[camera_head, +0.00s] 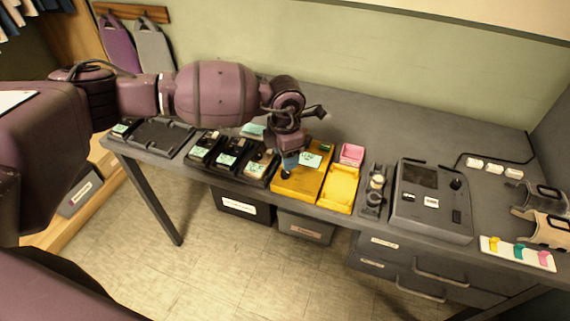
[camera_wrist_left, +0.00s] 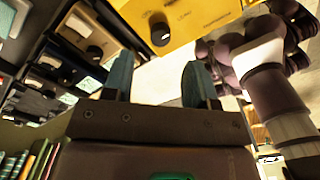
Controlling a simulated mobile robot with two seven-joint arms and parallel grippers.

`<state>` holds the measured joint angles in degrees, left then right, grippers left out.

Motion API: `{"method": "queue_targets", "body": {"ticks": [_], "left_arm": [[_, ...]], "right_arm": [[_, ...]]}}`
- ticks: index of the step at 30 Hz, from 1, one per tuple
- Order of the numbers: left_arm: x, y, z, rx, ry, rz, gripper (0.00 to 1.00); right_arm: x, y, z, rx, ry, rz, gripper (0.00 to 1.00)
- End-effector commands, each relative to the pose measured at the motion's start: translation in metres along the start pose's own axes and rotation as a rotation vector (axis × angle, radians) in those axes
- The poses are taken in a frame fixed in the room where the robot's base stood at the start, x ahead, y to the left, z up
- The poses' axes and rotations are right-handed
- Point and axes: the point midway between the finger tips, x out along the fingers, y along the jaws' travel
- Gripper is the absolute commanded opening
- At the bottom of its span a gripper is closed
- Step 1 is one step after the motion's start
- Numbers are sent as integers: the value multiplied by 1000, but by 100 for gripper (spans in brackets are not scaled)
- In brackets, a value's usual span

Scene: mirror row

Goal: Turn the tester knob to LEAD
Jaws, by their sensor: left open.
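The yellow tester (camera_head: 310,178) lies near the front edge of the grey bench, with a pale green label on its face. Its black round knob (camera_head: 286,174) shows just below my left gripper (camera_head: 291,160). In the left wrist view the knob (camera_wrist_left: 160,34) stands on the yellow face (camera_wrist_left: 205,14), with small printed words around it that are too blurred to read surely. My left gripper (camera_wrist_left: 157,76) is open, its two teal fingers spread and empty. The knob appears beyond the fingertips, apart from them. Which word the knob points to is unclear. My right gripper is not in view.
A yellow tray (camera_head: 341,186) with a pink pad (camera_head: 351,154) adjoins the tester on the right. Several dark devices with green labels (camera_head: 229,158) stand close on the left. A grey machine (camera_head: 432,205) stands further right. The bench behind is mostly clear.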

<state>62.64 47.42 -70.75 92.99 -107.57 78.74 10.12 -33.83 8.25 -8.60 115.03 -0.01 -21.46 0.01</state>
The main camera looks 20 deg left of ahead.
Motion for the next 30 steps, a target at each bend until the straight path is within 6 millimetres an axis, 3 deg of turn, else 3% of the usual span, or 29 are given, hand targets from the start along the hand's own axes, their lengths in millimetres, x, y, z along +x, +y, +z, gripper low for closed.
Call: {"method": "queue_targets", "body": {"ticks": [3, 10, 30], "left_arm": [[-23, 0, 1, 1, -3, 2, 52], [-47, 0, 0, 0, -1, 0, 52], [-51, -1, 4, 10, -21, -5, 52]], "right_arm": [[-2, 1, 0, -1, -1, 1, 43], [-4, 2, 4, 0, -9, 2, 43], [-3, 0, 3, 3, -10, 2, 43]]}}
